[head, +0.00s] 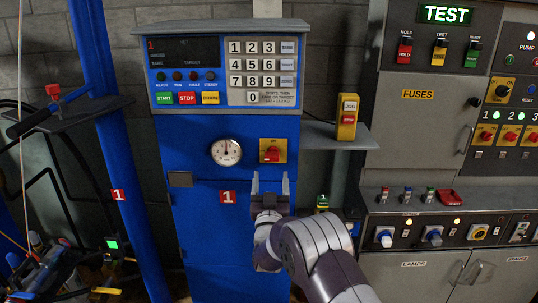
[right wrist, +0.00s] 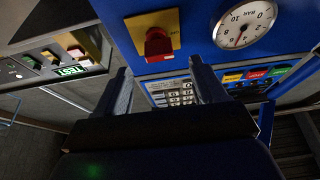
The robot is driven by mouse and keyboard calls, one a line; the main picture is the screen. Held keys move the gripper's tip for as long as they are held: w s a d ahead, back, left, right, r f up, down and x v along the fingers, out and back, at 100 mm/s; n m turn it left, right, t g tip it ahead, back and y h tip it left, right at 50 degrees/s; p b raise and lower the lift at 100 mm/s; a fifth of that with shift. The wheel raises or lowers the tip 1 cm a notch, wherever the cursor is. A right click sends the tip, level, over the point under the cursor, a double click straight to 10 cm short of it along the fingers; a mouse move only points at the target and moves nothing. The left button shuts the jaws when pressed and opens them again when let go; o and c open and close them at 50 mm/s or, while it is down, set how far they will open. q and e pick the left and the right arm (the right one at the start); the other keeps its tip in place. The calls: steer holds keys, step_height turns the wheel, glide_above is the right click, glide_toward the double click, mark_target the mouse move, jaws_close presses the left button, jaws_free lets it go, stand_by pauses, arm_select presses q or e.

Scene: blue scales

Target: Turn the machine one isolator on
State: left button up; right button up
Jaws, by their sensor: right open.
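The machine one isolator is a red rotary knob on a yellow plate (head: 272,151), on the blue front of the machine marked 1 (head: 228,197). In the right wrist view the red knob (right wrist: 158,44) sticks out from its yellow plate, beyond the fingertips. I cannot tell its setting for sure. My right gripper (head: 271,180) is open and empty, with its fingers pointing up just below the isolator in the head view. In the right wrist view the fingers (right wrist: 160,74) stand apart, with no contact on the knob visible. My left gripper is not in view.
A round gauge (head: 226,152) sits left of the isolator. A keypad panel (head: 264,71) with coloured buttons is above. A shelf (head: 335,136) with a yellow pendant box (head: 348,117) juts out at right. A grey control cabinet (head: 421,120) stands further right.

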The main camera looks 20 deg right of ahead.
mark_target(272, 155)
steer(key=p+x, duration=0.1)
steer(key=x, duration=0.6)
steer(key=shift+s+r, duration=0.1)
steer(key=shift+r, duration=0.05)
steer(key=shift+w+d+p, duration=0.1)
steer(key=shift+w+p, duration=0.2)
steer(key=shift+w+d, duration=0.2)
steer(key=shift+w, duration=0.05)
steer(key=shift+r, duration=0.1)
